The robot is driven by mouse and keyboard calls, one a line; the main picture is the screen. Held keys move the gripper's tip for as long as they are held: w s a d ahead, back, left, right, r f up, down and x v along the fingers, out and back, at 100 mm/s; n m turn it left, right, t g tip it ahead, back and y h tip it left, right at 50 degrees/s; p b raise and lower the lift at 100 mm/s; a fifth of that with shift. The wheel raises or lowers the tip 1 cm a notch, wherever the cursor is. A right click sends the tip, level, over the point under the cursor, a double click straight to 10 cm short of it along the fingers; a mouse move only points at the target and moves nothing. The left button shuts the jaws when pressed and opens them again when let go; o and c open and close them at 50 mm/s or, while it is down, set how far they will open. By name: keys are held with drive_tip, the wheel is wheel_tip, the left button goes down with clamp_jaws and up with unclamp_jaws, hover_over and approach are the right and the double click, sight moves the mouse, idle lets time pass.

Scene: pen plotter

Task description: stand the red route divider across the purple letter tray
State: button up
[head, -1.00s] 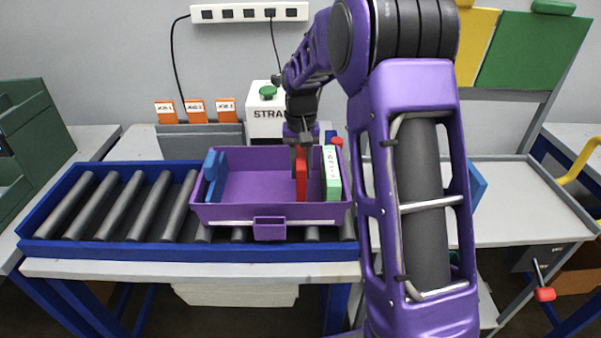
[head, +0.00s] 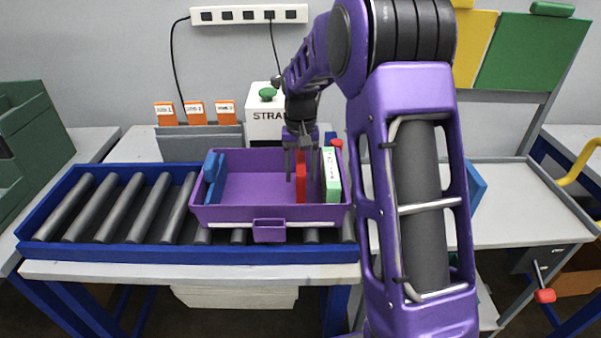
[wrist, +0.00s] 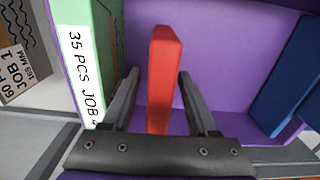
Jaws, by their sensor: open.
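The purple letter tray (head: 253,213) sits on the roller conveyor. The red route divider (head: 301,183) stands upright inside it, right of the middle, running from the front toward the back. My gripper (head: 301,168) is over the tray at the divider. In the wrist view the red divider (wrist: 162,85) stands between the two fingers of my gripper (wrist: 158,88), with a gap on each side, so the jaws are open and apart from it. The divider's lower end is hidden behind the gripper body in the wrist view.
A green bundle (head: 331,175) with a white label stands in the tray just right of the divider. A blue divider (head: 213,178) stands at the tray's left end. Between blue and red the tray floor is bare. Rollers (head: 120,208) lie free to the left.

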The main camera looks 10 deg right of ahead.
wheel_tip(320, 180, up, 12)
drive_tip(key=shift+f+p, duration=0.1)
drive_tip(key=shift+p, duration=0.75)
